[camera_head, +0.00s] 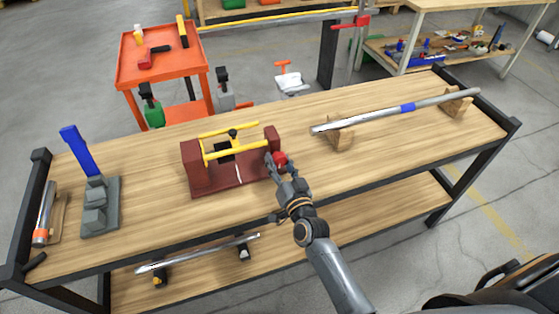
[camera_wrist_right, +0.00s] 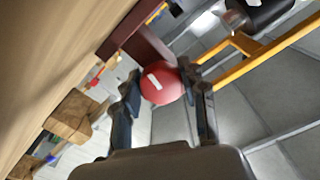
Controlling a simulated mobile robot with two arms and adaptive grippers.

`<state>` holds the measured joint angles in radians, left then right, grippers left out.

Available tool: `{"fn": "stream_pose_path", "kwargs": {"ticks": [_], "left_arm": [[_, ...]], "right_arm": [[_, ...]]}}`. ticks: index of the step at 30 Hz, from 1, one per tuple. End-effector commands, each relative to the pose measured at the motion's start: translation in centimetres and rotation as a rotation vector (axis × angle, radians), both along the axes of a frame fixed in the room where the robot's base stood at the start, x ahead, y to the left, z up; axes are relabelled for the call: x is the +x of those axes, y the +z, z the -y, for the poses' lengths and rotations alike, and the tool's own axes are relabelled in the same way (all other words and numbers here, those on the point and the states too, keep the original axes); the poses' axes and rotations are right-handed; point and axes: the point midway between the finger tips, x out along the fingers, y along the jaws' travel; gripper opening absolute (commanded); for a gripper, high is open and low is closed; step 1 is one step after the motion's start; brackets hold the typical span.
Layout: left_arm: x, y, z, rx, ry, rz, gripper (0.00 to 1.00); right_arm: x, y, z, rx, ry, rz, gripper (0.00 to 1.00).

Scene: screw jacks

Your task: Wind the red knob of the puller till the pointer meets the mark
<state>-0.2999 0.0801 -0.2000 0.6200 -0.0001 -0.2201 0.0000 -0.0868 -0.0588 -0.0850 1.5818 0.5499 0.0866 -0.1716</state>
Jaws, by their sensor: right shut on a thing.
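The puller (camera_head: 200,170) is a dark red frame on the wooden workbench, with yellow rods and a black block between its two end walls. A white mark line (camera_head: 238,172) shows on its base. The red knob (camera_head: 279,158) is at its right end; in the right wrist view the round red knob (camera_wrist_right: 161,84) with a white stripe sits between the fingers. My right gripper (camera_head: 273,160) is shut on the knob, and its fingers also show in the right wrist view (camera_wrist_right: 165,90). The pointer is too small to make out. My left gripper is not in view.
A long metal bar (camera_head: 370,118) rests on wooden blocks at the right. A grey stand (camera_head: 100,208) with a blue handle is at the left. An orange cart (camera_head: 160,65) stands behind the bench. The bench front right is clear.

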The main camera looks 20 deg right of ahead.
Motion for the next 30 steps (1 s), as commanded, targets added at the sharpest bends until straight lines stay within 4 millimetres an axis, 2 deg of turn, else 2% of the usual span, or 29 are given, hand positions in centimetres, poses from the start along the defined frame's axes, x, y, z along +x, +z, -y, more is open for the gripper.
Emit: {"fn": "stream_pose_path", "kwargs": {"ticks": [4,12,13,16,26,30], "left_arm": [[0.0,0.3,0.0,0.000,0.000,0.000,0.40],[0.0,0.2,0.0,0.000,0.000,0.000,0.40],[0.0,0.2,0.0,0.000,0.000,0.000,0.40],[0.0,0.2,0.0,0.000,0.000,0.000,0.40],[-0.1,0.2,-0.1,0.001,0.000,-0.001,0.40],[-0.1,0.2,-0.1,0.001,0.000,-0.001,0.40]], "right_arm": [[0.0,0.0,0.0,0.072,0.000,-0.003,0.11],[0.0,0.0,0.0,0.079,0.000,-0.003,0.11],[0.0,0.0,0.0,0.079,0.000,-0.003,0.44],[0.0,0.0,0.0,0.079,0.000,-0.003,0.64],[-0.1,0.0,0.0,0.078,0.000,-0.003,0.65],[-1.2,-0.1,0.0,0.078,0.000,-0.005,0.65]]}}
